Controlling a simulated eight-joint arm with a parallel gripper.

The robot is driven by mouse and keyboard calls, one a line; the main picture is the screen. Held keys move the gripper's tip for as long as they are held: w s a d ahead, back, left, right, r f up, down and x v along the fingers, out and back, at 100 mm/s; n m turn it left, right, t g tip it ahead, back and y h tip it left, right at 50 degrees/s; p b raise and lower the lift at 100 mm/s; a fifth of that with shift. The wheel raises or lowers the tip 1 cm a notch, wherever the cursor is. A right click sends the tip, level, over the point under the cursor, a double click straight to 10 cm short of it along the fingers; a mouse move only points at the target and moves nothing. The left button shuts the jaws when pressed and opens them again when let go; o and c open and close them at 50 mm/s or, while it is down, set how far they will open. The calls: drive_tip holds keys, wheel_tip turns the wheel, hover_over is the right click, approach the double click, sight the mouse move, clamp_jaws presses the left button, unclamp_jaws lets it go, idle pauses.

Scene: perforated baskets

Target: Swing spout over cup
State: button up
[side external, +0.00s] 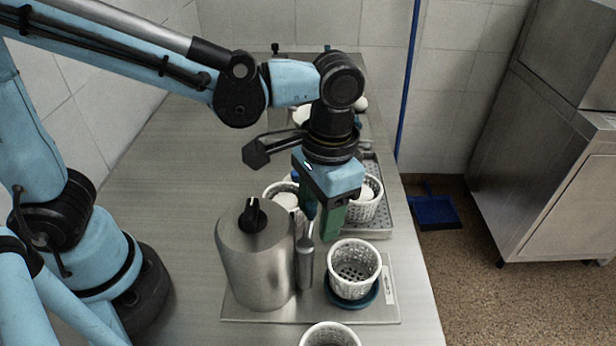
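A steel cylindrical dispenser (258,268) with a black knob on top stands on a flat metal plate. A slim grey upright part, probably its spout (305,265), is at its right side. A white perforated cup (354,270) stands upright on a teal round base (352,296), to the right of the spout and apart from it. My gripper (320,228) points down, with green fingers just above and behind the spout and cup. One finger partly hides the other, so I cannot tell how far apart they are or whether they touch the spout.
The metal plate (240,312) has a label at its right edge. Behind my gripper, white baskets (364,204) stand by a perforated steel tray (383,222). Another white basket (330,336) is cut off at the bottom. The steel counter (170,190) is clear to the left.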

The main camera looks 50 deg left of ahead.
drive_tip(key=shift+w+d+f+t, duration=0.15)
drive_tip(key=shift+w+f, duration=0.1)
drive_tip(key=shift+w, duration=0.15)
drive_tip(key=shift+w+d+f+t, duration=0.1)
drive_tip(key=shift+w+f+t, duration=0.1)
drive_tip(key=shift+w, duration=0.2)
drive_tip(key=shift+d, duration=0.1)
drive_tip(key=shift+w+d, duration=0.3)
drive_tip(key=shift+d, duration=0.4)
